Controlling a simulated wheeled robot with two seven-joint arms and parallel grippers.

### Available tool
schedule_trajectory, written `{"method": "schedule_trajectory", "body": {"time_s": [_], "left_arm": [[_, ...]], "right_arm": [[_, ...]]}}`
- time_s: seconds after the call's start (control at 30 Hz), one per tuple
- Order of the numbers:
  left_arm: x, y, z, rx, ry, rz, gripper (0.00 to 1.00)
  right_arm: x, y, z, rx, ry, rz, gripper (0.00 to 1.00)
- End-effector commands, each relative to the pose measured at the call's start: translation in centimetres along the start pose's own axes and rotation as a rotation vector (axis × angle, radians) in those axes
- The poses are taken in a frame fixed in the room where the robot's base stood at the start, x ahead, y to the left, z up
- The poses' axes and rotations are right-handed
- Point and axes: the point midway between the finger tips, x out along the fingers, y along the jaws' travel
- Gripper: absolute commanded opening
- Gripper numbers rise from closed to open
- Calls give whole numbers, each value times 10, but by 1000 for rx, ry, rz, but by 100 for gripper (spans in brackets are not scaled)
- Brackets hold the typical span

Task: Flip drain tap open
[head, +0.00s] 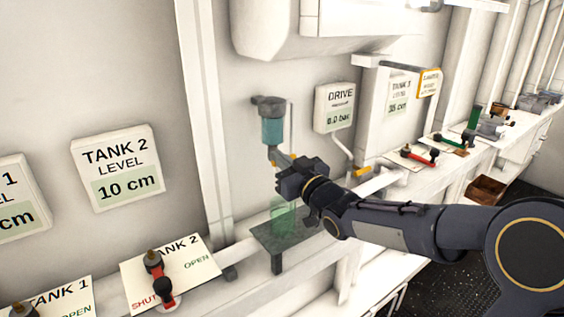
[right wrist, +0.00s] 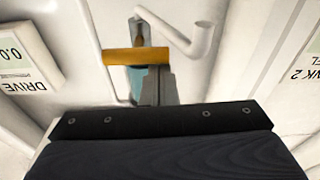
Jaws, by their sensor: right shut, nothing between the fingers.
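A teal filter bowl (head: 272,130) with a grey head hangs on the wall. Its narrow outlet, where the drain tap sits, ends just by the fingertips of my right gripper (head: 279,165). The gripper is shut and empty. Small orange-yellow parts show beside the fingers; I cannot tell in the head view which belong to the tap. In the right wrist view an orange bar (right wrist: 137,56) lies crosswise in front of the teal bowl (right wrist: 137,84), just beyond the dark gripper body. Whether the fingers touch it cannot be told. My left gripper is not in view.
A translucent green cup (head: 283,213) stands on a dark bracket (head: 270,247) below the bowl. A DRIVE gauge (head: 334,107) is right of it, above a pipe with an orange end (head: 362,171). A red TANK 2 lever (head: 161,280) is at the lower left.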

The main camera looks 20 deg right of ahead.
Motion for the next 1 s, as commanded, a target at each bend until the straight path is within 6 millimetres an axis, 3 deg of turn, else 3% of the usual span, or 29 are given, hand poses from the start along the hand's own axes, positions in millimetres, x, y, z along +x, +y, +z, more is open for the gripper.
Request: {"method": "schedule_trajectory", "body": {"time_s": [0.77,1.0], "left_arm": [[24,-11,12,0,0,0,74],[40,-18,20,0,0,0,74]], "right_arm": [[-1,-3,5,-151,1,-21,0],[-2,-4,10,-260,1,-36,0]]}}
